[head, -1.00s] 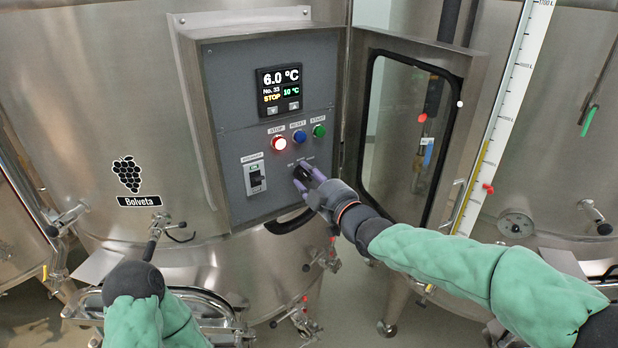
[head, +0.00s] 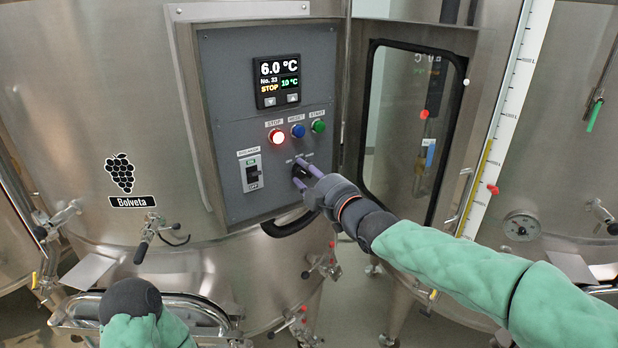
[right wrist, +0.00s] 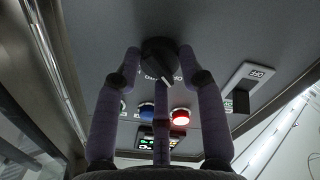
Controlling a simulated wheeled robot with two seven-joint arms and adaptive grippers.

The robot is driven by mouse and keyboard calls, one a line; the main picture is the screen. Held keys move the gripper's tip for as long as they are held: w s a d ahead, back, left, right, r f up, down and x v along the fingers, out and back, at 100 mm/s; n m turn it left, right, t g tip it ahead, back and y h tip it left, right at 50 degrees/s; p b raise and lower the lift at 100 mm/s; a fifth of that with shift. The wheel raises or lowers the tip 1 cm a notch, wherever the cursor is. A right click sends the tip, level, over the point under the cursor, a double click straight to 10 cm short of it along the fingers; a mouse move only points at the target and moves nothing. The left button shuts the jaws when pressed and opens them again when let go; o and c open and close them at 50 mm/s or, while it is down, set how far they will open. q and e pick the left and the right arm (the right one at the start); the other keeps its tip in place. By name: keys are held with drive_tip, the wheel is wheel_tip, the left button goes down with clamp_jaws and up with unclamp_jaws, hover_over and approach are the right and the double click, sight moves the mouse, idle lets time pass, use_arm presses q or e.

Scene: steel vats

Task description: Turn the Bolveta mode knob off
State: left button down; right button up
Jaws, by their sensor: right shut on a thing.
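The Bolveta tank carries its name plate (head: 132,201) below a grape emblem. The mode knob (head: 300,171) is a small black knob low on its grey control panel, mostly hidden by my fingers in the head view. In the right wrist view the knob (right wrist: 159,52) shows a white pointer line, aimed towards the lamps and slightly to the breaker side. My right gripper (head: 305,176) is shut on the knob, with a finger on either side; its fingers also show in the right wrist view (right wrist: 160,62). My left gripper is out of sight.
Above the knob are a lit red STOP lamp (head: 277,136), a blue button (head: 298,131) and a green button (head: 318,126). The display (head: 278,81) reads 6.0 °C and STOP. A breaker (head: 252,172) sits left of the knob. The windowed panel door (head: 462,75) stands open at right.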

drive_tip(key=shift+r, duration=0.15)
drive_tip(key=o, duration=1.1)
drive_tip(key=shift+a, duration=0.1)
drive_tip(key=shift+c, duration=0.2)
drive_tip(key=shift+o, duration=0.2)
drive_tip(key=shift+s+a, duration=0.1)
drive_tip(key=shift+a, duration=0.05)
drive_tip(key=shift+d, duration=0.25)
drive_tip(key=v, duration=1.1)
drive_tip(key=shift+s, duration=0.45)
